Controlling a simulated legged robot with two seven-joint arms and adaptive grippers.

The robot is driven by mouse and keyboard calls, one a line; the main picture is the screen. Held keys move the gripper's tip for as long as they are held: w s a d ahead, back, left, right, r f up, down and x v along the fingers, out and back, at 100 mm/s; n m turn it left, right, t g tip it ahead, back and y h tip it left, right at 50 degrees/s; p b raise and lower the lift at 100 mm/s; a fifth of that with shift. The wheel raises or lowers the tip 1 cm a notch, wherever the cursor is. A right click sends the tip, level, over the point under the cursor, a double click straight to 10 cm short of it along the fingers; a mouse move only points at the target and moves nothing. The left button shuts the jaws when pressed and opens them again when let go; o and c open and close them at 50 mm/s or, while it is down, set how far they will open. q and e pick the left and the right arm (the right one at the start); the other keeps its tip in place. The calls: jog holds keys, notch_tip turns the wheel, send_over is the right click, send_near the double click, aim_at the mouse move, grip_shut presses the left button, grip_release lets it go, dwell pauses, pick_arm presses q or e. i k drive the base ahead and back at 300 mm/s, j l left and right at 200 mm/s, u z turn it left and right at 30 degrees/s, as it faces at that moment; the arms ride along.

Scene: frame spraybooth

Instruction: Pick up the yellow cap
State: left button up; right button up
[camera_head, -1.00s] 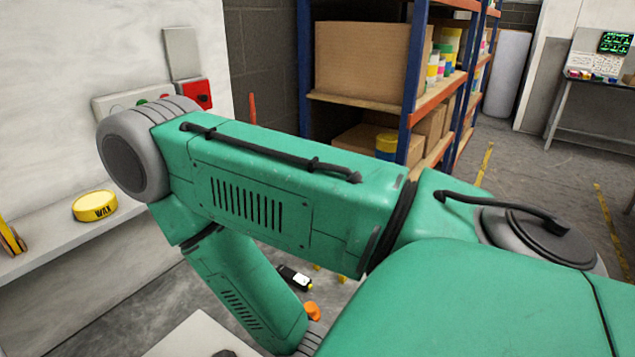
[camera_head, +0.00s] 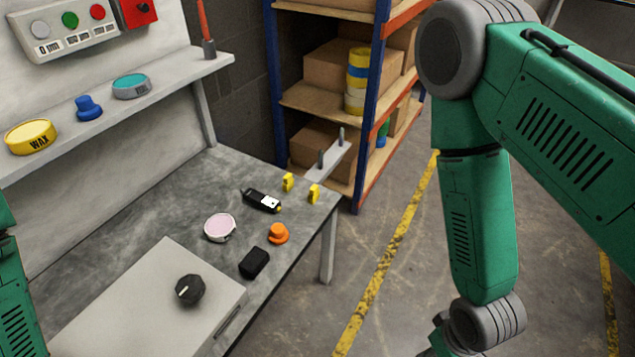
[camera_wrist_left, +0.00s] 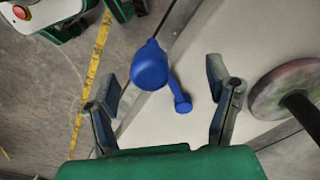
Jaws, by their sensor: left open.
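I cannot make out a thing that is clearly a yellow cap. The yellow things in the head view are a round tin marked WAX (camera_head: 30,137) on the wall shelf and two small yellow pieces, one (camera_head: 287,182) beside the other (camera_head: 313,194), at the bench's far end. My left gripper (camera_wrist_left: 161,88) is open in the left wrist view. A blue club-shaped thing (camera_wrist_left: 150,66) shows between and beyond its fingers, apart from them. In the head view only part of my left arm shows, at the left edge. My right arm hangs at the right; its gripper is out of sight.
The grey bench (camera_head: 130,212) carries an orange cap-like piece (camera_head: 278,233), a pink-topped round tin (camera_head: 220,228), a black block (camera_head: 254,262) and a dark handheld device (camera_head: 262,200). A pale box with a black knob (camera_head: 190,289) stands nearer. A blue knob-shaped piece (camera_head: 89,107) is on the shelf.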

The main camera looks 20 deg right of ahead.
aim_at(315, 194)
jog(key=j+z, duration=0.2)
jog(key=z, duration=0.3)
jog(key=i+l, duration=0.25)
jog(key=i+l+u, duration=0.15)
jog(key=l, duration=0.35)
jog(key=i+l, duration=0.35)
jog(key=i+l+u, duration=0.1)
jog(key=i+l, duration=0.15)
jog(key=l, duration=0.2)
jog(key=i+l+u, duration=0.1)
jog(key=i+l, duration=0.15)
jog(key=l, duration=0.15)
